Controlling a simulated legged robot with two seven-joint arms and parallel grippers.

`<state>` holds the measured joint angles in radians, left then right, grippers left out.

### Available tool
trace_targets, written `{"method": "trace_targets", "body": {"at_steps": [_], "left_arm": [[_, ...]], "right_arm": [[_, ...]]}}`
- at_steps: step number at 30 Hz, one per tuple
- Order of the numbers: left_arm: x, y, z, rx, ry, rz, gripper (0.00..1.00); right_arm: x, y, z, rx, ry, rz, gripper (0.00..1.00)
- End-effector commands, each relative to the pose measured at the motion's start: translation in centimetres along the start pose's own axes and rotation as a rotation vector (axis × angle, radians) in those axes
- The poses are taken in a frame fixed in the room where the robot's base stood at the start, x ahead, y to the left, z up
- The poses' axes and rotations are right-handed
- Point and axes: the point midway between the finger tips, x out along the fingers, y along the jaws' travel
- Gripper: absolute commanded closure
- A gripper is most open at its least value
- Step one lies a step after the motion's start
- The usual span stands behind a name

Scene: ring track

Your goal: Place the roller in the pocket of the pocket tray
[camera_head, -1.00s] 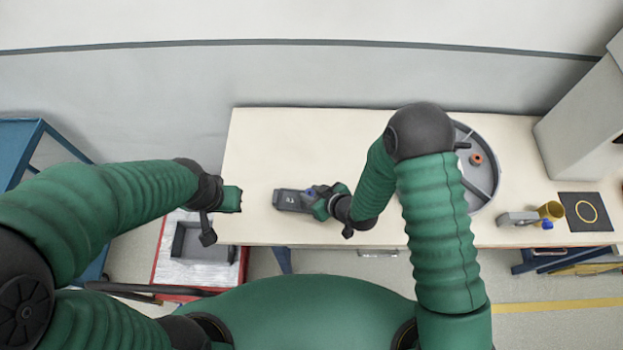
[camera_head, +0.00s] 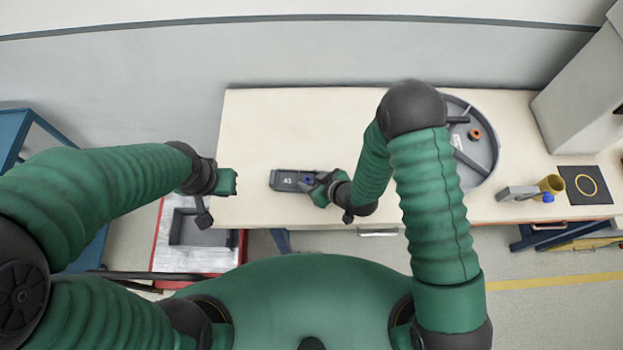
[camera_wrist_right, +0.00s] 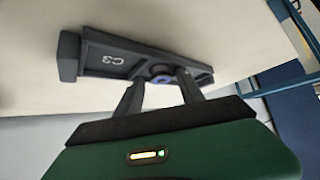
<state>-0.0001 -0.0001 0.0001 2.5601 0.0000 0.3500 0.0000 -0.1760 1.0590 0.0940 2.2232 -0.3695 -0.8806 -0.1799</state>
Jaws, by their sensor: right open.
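The pocket tray (camera_head: 287,180) is a dark grey oblong block with a white label, lying on the pale table left of my right gripper; it also shows in the right wrist view (camera_wrist_right: 110,58).
A large round grey tray (camera_head: 487,165) with an orange ring (camera_head: 475,134) stands behind my right arm. Further right are a grey block (camera_head: 516,193), a yellow cup (camera_head: 551,184) and a black mat (camera_head: 585,198). A red-edged cart (camera_head: 157,240) with a grey bin stands at left.

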Motion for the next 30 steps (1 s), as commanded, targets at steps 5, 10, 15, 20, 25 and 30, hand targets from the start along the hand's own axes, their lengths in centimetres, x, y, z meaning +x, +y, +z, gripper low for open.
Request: {"method": "trace_targets", "body": {"at_steps": [5,10,15,20,25,30], "left_arm": [[0.3,0.0,0.1,0.000,0.000,0.000,1.00],[0.6,0.0,0.1,0.000,0.000,0.000,1.00],[-1.9,0.0,-0.4,0.000,-0.001,0.000,1.00],[-2.8,0.0,-0.7,0.000,0.001,0.000,1.00],[-2.6,0.0,-0.6,0.000,0.000,0.000,1.00],[-2.6,0.0,-0.6,0.000,-0.001,0.000,1.00]], "right_arm": [[-2.2,0.0,0.1,0.001,-0.002,0.000,0.48],[-6.9,0.1,0.1,0.000,0.001,0.003,0.48],[-11.2,-0.1,-0.5,0.002,-0.004,-0.001,0.48],[-12.1,0.0,-0.1,0.001,-0.003,-0.001,0.48],[-12.1,0.2,0.0,0.000,-0.007,0.005,0.48],[-15.1,5.4,-0.7,0.069,-0.163,0.147,0.48]]}}
